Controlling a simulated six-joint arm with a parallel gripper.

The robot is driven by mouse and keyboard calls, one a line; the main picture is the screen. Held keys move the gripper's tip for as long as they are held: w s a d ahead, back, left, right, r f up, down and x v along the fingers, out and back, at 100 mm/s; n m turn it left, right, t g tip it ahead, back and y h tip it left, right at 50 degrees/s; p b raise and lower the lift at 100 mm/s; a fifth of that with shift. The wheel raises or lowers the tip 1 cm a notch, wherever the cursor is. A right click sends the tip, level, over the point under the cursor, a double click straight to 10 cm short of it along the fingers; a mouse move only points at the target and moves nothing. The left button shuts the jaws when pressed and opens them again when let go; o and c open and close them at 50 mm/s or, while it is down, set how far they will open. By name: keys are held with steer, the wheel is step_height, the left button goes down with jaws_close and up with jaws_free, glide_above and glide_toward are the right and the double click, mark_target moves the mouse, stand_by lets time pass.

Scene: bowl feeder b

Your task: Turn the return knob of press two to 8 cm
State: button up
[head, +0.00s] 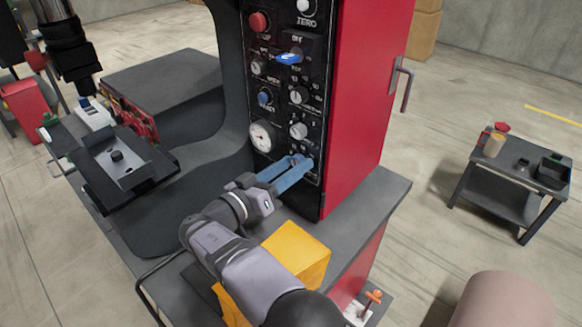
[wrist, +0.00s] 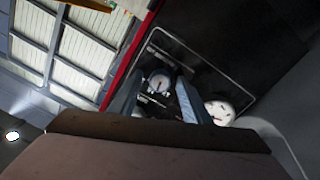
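The press panel (head: 281,110) is black with several knobs; most labels are too small to read. My gripper (head: 303,162) is at the panel's lower right corner, its blue fingers pointing at the face. In the wrist view, my gripper (wrist: 160,90) has its two fingers apart, with a round knob with a pale scale (wrist: 158,80) showing between their tips. I cannot tell whether the fingers touch it. This knob is hidden by the fingers in the head view. I cannot read its setting or its name.
A white gauge (head: 263,136) sits left of my gripper. Another knob (head: 298,131) is just above, and a blue-handled switch (head: 289,58) higher up. The red cabinet side (head: 365,90) has a handle (head: 403,85). A yellow block (head: 300,250) stands below my arm.

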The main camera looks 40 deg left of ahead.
steer(key=shift+s, duration=0.1)
steer(key=s+b, duration=0.2)
steer(key=s, duration=0.5)
steer(key=shift+b, duration=0.35)
steer(key=shift+s+a, duration=0.1)
steer(key=m, duration=0.1)
steer(key=m+b, duration=0.1)
steer(key=y, duration=0.1)
steer(key=shift+s+d+m+b, duration=0.25)
steer(key=shift+d+m+b, duration=0.05)
steer(key=shift+m+b, duration=0.1)
steer(key=shift+w, duration=0.1)
